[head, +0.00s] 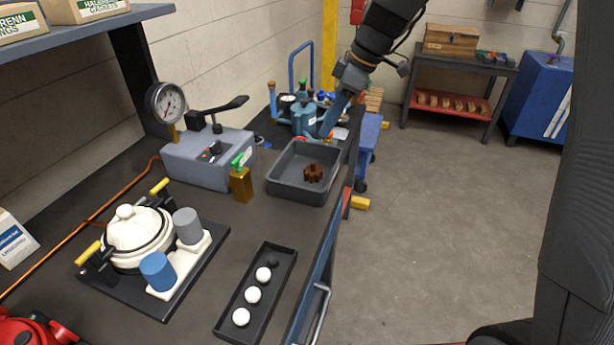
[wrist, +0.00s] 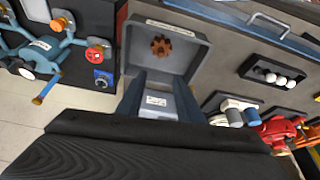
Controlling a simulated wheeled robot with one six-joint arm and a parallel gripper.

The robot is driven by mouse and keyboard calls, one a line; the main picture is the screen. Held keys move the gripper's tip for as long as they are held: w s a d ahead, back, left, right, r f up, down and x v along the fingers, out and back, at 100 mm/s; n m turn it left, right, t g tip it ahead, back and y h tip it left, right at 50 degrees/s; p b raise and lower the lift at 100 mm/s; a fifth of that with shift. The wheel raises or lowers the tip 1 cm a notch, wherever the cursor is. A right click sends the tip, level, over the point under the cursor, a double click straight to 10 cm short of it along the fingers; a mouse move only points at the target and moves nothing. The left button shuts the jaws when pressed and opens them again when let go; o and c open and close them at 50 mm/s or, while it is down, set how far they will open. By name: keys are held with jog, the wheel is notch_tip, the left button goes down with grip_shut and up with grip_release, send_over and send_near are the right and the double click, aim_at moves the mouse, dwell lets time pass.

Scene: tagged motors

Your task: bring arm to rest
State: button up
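My gripper (head: 328,130) reaches down from the upper right in the head view, near the far edge of the grey bin on the workbench. In the wrist view the two blue fingers (wrist: 160,86) stand apart, with a pale labelled surface showing between them. I see nothing clamped in them. The grey bin (head: 285,187) holds a brown toothed part (head: 313,173). The bin (wrist: 200,50) and the toothed part (wrist: 161,45) also show beyond the fingertips in the wrist view.
A teal motor-like assembly (head: 304,120) stands close behind my gripper. The floor to the right is open.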

jog(key=shift+r, duration=0.15)
jog(key=shift+d, duration=0.1)
jog(key=s+d+f+m+h, duration=0.1)
jog(key=s+d+f+m, duration=0.2)
jog(key=s, duration=0.4)
jog(key=s+d+f+m+h, duration=0.2)
jog(key=s+d+f+m, duration=0.1)
jog(key=s+d+m, duration=0.2)
jog(key=s+d+f+m+h, duration=0.1)
jog(key=s+d+f+m, duration=0.3)
jog(key=s+m, duration=0.3)
jog(key=s+d, duration=0.1)
jog(key=s, duration=0.2)
